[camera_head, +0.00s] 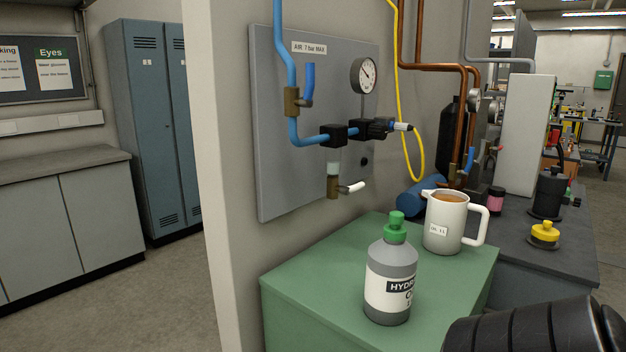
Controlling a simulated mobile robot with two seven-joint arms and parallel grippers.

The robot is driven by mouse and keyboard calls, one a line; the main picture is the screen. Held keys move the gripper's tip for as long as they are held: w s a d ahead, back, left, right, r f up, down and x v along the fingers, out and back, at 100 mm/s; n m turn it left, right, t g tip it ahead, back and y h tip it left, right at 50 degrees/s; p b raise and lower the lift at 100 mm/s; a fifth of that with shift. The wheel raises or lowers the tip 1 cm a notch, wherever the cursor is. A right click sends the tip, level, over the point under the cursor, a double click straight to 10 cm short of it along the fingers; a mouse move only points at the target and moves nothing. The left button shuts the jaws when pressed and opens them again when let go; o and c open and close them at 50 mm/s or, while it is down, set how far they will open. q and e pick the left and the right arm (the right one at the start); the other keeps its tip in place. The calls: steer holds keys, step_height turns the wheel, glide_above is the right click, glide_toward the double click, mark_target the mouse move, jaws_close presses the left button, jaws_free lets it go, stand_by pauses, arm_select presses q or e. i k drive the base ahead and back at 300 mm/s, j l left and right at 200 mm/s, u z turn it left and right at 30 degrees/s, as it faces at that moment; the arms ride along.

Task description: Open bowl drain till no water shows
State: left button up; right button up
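A small translucent pale-green bowl (333,168) hangs under a black filter body (334,136) on the grey wall panel (283,180). Below the bowl is a brass drain valve (332,188) with a white lever (351,187) pointing right and slightly up. The bowl is too small in view to tell a water level. No stream shows under the drain. Neither of my grippers is in view.
A blue-handled valve (292,101) and a pressure gauge (364,75) are on the panel. A green-capped bottle (391,272) and a white jug (443,222) of brown liquid stand on the green cabinet (312,266). A yellow hose (398,75) hangs to the right.

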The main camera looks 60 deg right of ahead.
mark_target(344, 190)
steer(key=z, duration=1.2)
steer(key=l, duration=0.1)
